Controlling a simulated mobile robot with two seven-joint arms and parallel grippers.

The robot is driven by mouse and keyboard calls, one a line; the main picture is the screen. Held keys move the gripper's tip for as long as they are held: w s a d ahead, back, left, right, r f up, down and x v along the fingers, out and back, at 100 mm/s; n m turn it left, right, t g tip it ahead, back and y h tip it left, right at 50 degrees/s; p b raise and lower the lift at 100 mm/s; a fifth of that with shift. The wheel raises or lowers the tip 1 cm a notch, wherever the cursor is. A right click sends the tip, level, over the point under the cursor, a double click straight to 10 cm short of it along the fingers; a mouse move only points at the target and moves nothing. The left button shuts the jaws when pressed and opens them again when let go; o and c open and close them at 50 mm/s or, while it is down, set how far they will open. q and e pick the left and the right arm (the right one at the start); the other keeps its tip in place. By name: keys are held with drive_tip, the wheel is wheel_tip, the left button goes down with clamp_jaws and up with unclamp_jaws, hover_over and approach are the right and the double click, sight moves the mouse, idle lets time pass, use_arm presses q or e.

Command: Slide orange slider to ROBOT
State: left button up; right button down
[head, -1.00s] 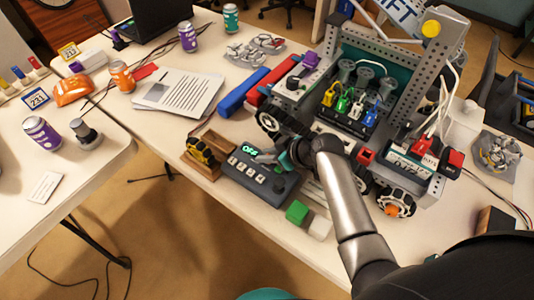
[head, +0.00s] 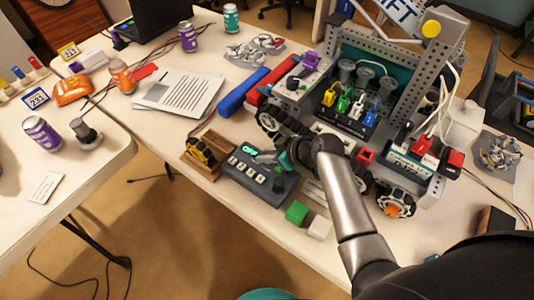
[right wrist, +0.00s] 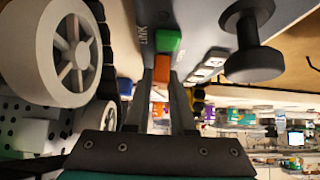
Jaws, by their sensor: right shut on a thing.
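A dark grey control box (head: 258,180) lies on the workbench, with a row of pale buttons and a black knob (head: 279,186). Its small green display (head: 249,149) is partly covered by my right gripper and hard to read. My right gripper (head: 266,157) is over the box's back edge. In the right wrist view its fingers (right wrist: 163,82) are shut on the orange slider (right wrist: 161,68), beside a green part (right wrist: 167,42) and the black knob. The slider is hidden in the head view. My left gripper is not in view.
A large wheeled robot (head: 350,110) stands right behind the box. A wooden tray (head: 205,160) with a yellow-and-black wheel is left of it. Papers (head: 180,92) lie farther back.

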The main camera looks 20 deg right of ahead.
drive_tip(key=shift+a, duration=0.1)
idle(0.3)
drive_tip(key=shift+w+a, duration=0.7)
drive_tip(key=shift+w, duration=0.25)
drive_tip(key=c, duration=0.8)
unclamp_jaws()
drive_tip(key=shift+o, duration=0.2)
drive_tip(key=p+v, duration=0.3)
drive_tip(key=v, duration=1.2)
drive_tip(key=shift+p, duration=0.4)
